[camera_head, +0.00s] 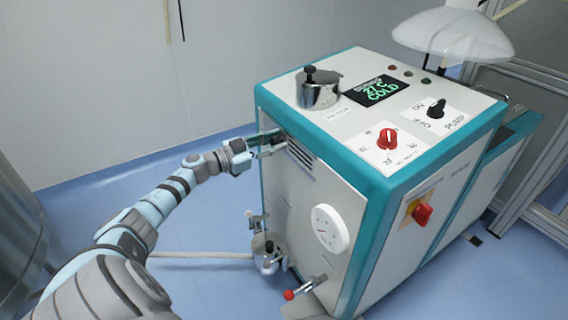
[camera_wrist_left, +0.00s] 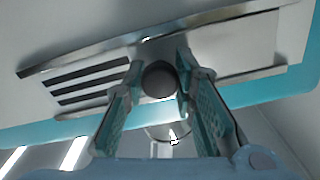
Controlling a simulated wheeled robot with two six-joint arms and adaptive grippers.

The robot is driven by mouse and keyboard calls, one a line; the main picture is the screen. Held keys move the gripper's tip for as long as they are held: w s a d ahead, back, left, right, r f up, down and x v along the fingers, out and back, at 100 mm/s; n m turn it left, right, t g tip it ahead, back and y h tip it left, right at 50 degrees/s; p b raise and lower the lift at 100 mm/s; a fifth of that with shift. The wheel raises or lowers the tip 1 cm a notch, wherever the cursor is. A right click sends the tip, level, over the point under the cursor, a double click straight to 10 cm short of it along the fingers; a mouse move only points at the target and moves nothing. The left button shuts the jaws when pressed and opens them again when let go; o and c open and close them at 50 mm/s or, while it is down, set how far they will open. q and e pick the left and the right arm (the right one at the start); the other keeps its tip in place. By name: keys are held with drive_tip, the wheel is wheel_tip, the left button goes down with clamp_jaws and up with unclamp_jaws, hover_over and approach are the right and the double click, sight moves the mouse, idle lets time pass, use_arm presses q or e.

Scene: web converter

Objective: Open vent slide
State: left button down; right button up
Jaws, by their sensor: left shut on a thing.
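The vent (camera_head: 300,153) is on the left side of the white and teal machine, near its top edge, with dark slots showing. In the left wrist view the slots (camera_wrist_left: 90,82) lie left of a round dark knob (camera_wrist_left: 158,82), between two metal rails. A plain light panel lies right of the knob. My left gripper (camera_head: 272,143) is at the vent's left end. In the wrist view its two fingers (camera_wrist_left: 160,70) are on either side of the knob, shut on it. The fingers hide part of the knob and rails. My right gripper is not in view.
The machine's top (camera_head: 340,118) carries a lidded metal pot (camera_head: 318,92), a display reading COLD (camera_head: 378,90), a red dial (camera_head: 387,139) and a black pump switch (camera_head: 436,108). A gauge (camera_head: 330,228) and a red-tipped valve (camera_head: 290,294) sit lower down. Floor left of the machine is mostly clear.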

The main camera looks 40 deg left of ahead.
use_arm(q)
drive_tip(key=shift+w+a, duration=0.1)
drive_tip(key=shift+a, duration=0.2)
drive_tip(key=c, duration=1.3)
unclamp_jaws()
drive_tip(key=shift+f, duration=0.1)
drive_tip(key=v, duration=1.2)
